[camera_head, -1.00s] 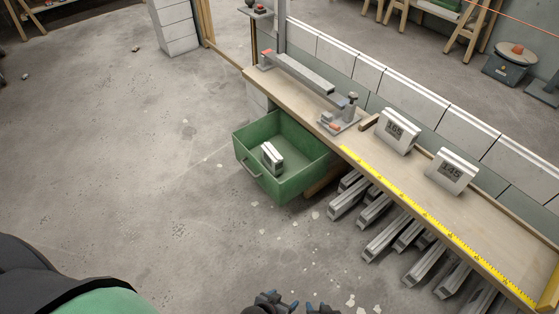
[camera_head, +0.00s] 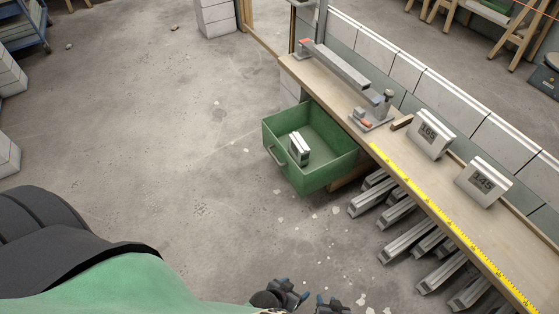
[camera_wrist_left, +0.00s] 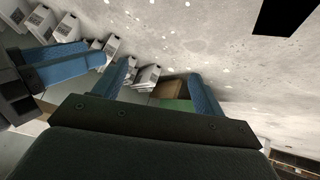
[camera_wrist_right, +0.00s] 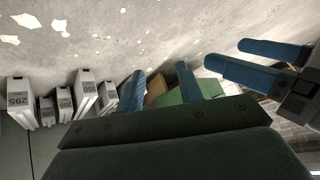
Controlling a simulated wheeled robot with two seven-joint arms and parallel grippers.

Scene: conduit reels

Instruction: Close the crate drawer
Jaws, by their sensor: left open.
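The green crate drawer (camera_head: 313,181) is pulled out from under the left part of the workbench, with its handle (camera_head: 276,156) on the front. A light grey block (camera_head: 299,149) sits inside it. Part of green also shows beyond the fingers in the left wrist view (camera_wrist_left: 178,105) and the right wrist view (camera_wrist_right: 172,97). My left gripper (camera_head: 287,293) is at the bottom of the head view, apart from the drawer; its fingers are open and empty in its wrist view (camera_wrist_left: 162,70). My right gripper (camera_head: 332,303) is beside it, partly cut off, with fingers apart and empty (camera_wrist_right: 160,68).
The workbench (camera_head: 455,220) carries a yellow tape, blocks marked 165 (camera_head: 431,134) and 145 (camera_head: 483,181), and a clamp tool (camera_head: 376,113). Several grey profiles (camera_head: 408,241) stick out beneath it. The floor in front of and left of the drawer is clear apart from small chips.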

